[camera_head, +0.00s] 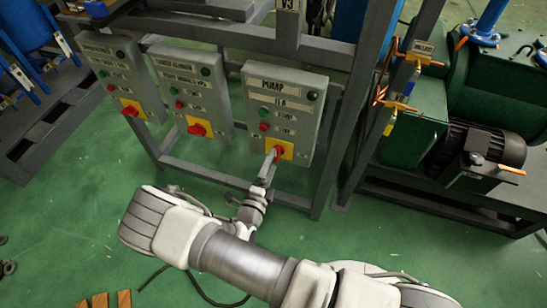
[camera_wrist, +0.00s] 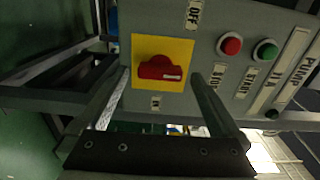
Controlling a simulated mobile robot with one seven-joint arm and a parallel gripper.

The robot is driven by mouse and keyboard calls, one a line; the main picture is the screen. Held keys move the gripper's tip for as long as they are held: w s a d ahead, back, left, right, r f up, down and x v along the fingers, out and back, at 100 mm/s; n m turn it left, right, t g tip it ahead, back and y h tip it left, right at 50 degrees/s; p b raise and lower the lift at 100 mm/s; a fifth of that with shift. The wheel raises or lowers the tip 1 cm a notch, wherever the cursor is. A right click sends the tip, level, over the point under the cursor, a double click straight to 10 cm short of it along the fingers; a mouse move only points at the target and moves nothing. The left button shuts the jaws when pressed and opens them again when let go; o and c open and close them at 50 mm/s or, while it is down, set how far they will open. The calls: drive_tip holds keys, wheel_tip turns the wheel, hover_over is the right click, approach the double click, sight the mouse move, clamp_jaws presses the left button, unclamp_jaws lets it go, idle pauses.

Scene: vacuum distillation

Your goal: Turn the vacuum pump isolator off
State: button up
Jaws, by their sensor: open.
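The pump isolator is a red rotary knob (camera_wrist: 160,68) on a yellow plate (camera_wrist: 183,48) in the wrist view. Its grip lies roughly across the picture, with a white mark at its right end. A label reading OFF (camera_wrist: 193,14) is above and right of the plate; a small label (camera_wrist: 155,102), too small to read surely, is below it. My gripper (camera_wrist: 161,75) is open, one finger on each side of the knob; contact cannot be told. In the head view my gripper (camera_head: 273,158) is at the yellow plate low on the PUMP panel (camera_head: 257,108), partly hiding the knob.
The pump panel also has a red button (camera_wrist: 230,44) and a green button (camera_wrist: 265,52). Two similar panels (camera_head: 190,90) (camera_head: 115,75) with red knobs stand to the left on the grey frame (camera_head: 330,150). Green machinery (camera_head: 415,130) stands to the right.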

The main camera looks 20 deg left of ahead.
drive_tip(key=s+a+p, duration=0.1)
drive_tip(key=s, duration=1.3)
drive_tip(key=shift+s, duration=0.4)
drive_tip(key=shift+w+r, duration=0.1)
drive_tip(key=w+d+r+m+g+h, duration=0.35)
drive_tip(key=d+r+m+g, duration=0.55)
drive_tip(key=r+m, duration=0.55)
drive_tip(key=w+d+r+m+g+h, duration=0.35)
drive_tip(key=d+r+m+g, duration=0.55)
drive_tip(key=m, duration=0.8)
drive_tip(key=s+d+r+m+t+y, duration=0.3)
drive_tip(key=s+d+r+m+y, duration=0.15)
drive_tip(key=r+m, duration=0.55)
drive_tip(key=s+d+r+m+t+y, duration=0.35)
drive_tip(key=d+r+m, duration=0.35)
drive_tip(key=m, duration=0.5)
wheel_tip(320, 180, up, 14)
drive_tip(key=p, duration=1.4)
drive_tip(key=shift+s+a+g, duration=0.45)
